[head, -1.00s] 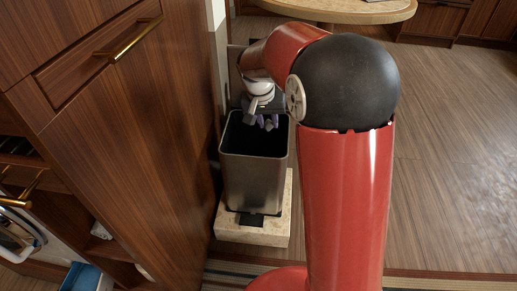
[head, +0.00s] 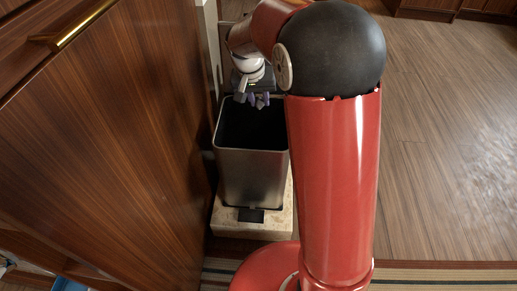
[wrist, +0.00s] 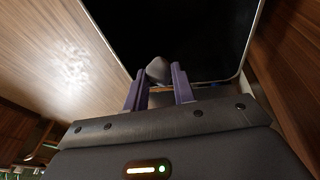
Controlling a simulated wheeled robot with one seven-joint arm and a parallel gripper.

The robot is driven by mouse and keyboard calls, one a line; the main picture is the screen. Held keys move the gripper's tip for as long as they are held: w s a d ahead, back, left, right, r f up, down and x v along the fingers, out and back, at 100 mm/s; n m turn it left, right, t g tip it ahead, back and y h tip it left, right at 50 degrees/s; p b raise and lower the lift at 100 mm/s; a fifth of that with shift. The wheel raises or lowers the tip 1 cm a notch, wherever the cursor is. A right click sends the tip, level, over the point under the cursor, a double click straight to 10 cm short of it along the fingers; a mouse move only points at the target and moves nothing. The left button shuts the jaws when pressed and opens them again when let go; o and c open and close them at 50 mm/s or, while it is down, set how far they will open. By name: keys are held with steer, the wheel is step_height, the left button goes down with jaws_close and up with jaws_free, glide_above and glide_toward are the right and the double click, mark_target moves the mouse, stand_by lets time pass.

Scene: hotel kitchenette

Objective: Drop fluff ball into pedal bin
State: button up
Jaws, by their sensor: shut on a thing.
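The pedal bin (head: 252,175) is a grey metal box with an open, dark top and a black pedal at its foot. Its rim and dark inside (wrist: 180,35) fill the upper part of the wrist view. My gripper (head: 255,100) is over the back part of the bin's opening. In the wrist view my gripper (wrist: 158,84) has its purple fingers shut on a small grey-brown fluff ball (wrist: 158,70). The ball shows between the fingertips against the dark opening. In the head view the ball is too small to make out.
The bin stands on a pale stone slab (head: 228,224). A tall wooden cabinet (head: 120,140) stands close on its left. My red arm is on its right. Open wooden floor (head: 440,150) lies further right, with a striped rug edge (head: 420,275) in front.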

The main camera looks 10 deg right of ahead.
steer(key=shift+f, duration=0.55)
steer(key=o, duration=1)
steer(key=shift+r, duration=0.1)
steer(key=v, duration=0.7)
steer(key=shift+r+p, duration=0.35)
steer(key=shift+s+a, duration=0.1)
steer(key=shift+s, duration=0.1)
